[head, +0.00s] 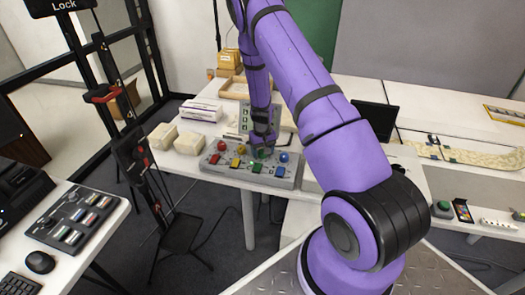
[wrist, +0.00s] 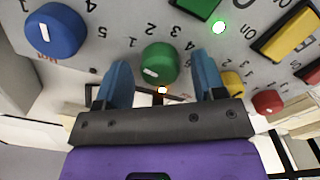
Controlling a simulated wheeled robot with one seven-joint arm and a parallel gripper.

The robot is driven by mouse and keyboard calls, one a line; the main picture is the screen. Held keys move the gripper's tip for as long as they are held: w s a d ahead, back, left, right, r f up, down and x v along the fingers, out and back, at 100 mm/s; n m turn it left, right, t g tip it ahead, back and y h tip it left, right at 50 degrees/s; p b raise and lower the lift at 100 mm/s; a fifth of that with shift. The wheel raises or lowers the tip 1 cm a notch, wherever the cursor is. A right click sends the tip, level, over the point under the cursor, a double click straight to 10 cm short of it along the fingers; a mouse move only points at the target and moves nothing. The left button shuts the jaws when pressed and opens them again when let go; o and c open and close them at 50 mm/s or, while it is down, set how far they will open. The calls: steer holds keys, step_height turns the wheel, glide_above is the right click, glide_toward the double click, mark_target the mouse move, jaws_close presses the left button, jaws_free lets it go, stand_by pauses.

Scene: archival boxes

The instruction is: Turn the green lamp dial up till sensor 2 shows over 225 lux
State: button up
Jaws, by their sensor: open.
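The green dial (wrist: 159,63) is on the grey control panel (head: 232,171) and carries a white mark and printed numbers around it. In the wrist view my gripper (wrist: 161,68) is open, with one blue fingertip on each side of the green dial and a small gap at both. The white mark faces the lower left of that view. In the head view my gripper (head: 263,150) hangs over the panel and hides most of the green dial. A grey board (head: 245,120) with small displays stands behind the panel; its readings are too small to read.
A blue dial (wrist: 55,30), yellow dial (wrist: 231,83) and red dial (wrist: 268,102) flank the green one. A green light (wrist: 218,27) glows beside a yellow switch (wrist: 285,35). Pale boxes (head: 190,143) stand left of the panel.

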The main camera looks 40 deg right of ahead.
steer(key=c, duration=0.9)
steer(key=shift+m, duration=0.3)
steer(key=m, duration=0.3)
steer(key=shift+m, duration=2)
steer(key=o, duration=0.9)
